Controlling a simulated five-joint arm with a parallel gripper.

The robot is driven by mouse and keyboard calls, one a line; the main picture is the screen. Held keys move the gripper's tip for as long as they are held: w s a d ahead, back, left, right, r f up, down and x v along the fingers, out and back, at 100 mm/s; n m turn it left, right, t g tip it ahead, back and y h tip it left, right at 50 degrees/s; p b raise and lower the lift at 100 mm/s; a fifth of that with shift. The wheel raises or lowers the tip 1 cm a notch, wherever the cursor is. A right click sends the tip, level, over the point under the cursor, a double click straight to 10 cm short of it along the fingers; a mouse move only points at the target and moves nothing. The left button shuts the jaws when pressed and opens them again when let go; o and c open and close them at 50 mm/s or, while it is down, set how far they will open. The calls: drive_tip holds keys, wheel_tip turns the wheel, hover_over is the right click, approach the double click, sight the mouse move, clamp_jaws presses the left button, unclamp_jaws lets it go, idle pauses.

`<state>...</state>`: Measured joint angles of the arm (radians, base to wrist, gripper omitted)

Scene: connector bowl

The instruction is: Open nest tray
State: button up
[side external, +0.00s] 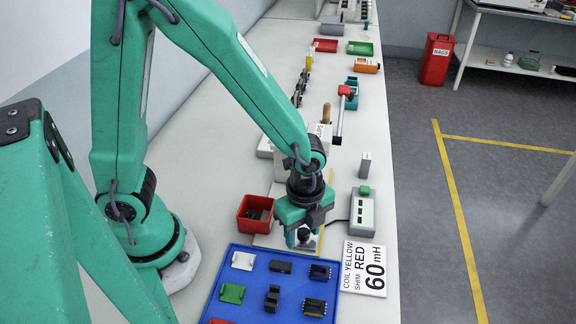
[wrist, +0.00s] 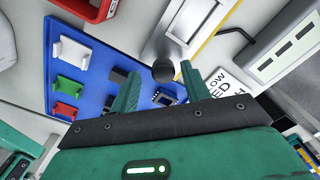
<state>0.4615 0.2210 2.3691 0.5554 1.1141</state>
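A grey metal slide with a round dark knob (wrist: 163,71) at its end appears in the wrist view; I take the slide (wrist: 188,22) to be the nest tray, though no label confirms it. My gripper (wrist: 160,78) is open, its two green fingers apart, with the knob showing between their tips. I cannot tell whether either finger touches it. In the side view my gripper (side external: 303,236) points down just behind the blue parts tray, and it hides most of the slide.
The blue parts tray (side external: 232,307) holds white, green, red and black parts. A red bin (side external: 243,224) stands left of my gripper. A grey box (side external: 362,222) and a printed card (side external: 364,268) lie to the right. More fixtures line the bench behind.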

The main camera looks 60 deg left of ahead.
drive_tip(key=shift+w+r, duration=0.1)
drive_tip(key=shift+r, duration=0.05)
drive_tip(key=shift+r, duration=3.8)
drive_tip(key=shift+a, duration=0.1)
drive_tip(key=shift+a+r+n, duration=0.35)
drive_tip(key=shift+r+n, duration=0.15)
drive_tip(key=s+a+r+n+t, duration=0.2)
drive_tip(key=a+r+n, duration=0.4)
drive_tip(key=n, duration=0.2)
drive_tip(key=s+a+r+n+t, duration=0.3)
drive_tip(key=a+r+n, duration=0.3)
drive_tip(key=n, duration=0.3)
drive_tip(key=shift+a+t, duration=0.3)
drive_tip(key=shift+a, duration=0.05)
drive_tip(key=shift+o, duration=0.2)
